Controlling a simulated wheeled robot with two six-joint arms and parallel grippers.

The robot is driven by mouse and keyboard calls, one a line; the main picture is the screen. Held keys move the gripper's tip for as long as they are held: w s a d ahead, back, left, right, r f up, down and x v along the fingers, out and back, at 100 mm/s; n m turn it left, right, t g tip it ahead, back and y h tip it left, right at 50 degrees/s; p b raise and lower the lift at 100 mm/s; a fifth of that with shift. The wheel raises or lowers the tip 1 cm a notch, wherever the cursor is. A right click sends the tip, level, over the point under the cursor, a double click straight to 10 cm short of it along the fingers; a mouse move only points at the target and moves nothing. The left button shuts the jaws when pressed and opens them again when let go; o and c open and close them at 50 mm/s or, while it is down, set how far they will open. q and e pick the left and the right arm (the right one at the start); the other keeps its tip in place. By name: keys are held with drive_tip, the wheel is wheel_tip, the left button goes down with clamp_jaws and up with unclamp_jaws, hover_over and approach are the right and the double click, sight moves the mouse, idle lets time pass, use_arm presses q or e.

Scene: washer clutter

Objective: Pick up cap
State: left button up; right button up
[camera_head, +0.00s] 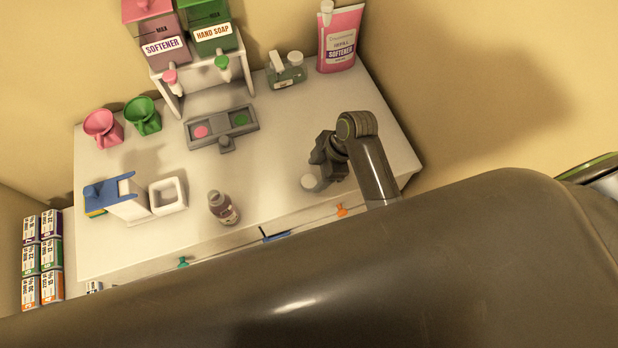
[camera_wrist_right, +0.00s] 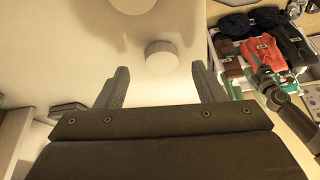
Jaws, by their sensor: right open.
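The cap (camera_head: 309,182) is a small pale round piece near the front edge of the white table, right of the middle in the head view. In the right wrist view the cap (camera_wrist_right: 161,58) is a short, ridged white cylinder, in the gap ahead of the fingers. My right gripper (camera_head: 318,172) is close beside it in the head view. In the wrist view my right gripper (camera_wrist_right: 160,75) is open and empty, one finger on each side of the cap, with no clear contact.
A dark bottle (camera_head: 223,208) stands left of the cap, near a white square container (camera_head: 168,195). A grey tray (camera_head: 222,129), a clear bottle (camera_head: 285,70) and a pink softener pouch (camera_head: 340,40) are farther back. My large dark arm covers the foreground.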

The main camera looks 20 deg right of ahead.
sight(309, 180)
drive_tip(key=shift+a+f, duration=0.6)
drive_tip(key=shift+f, duration=0.2)
drive_tip(key=shift+a+f+p, duration=0.15)
drive_tip(key=shift+f+p, duration=0.15)
drive_tip(key=shift+f, duration=0.35)
drive_tip(key=c, duration=1)
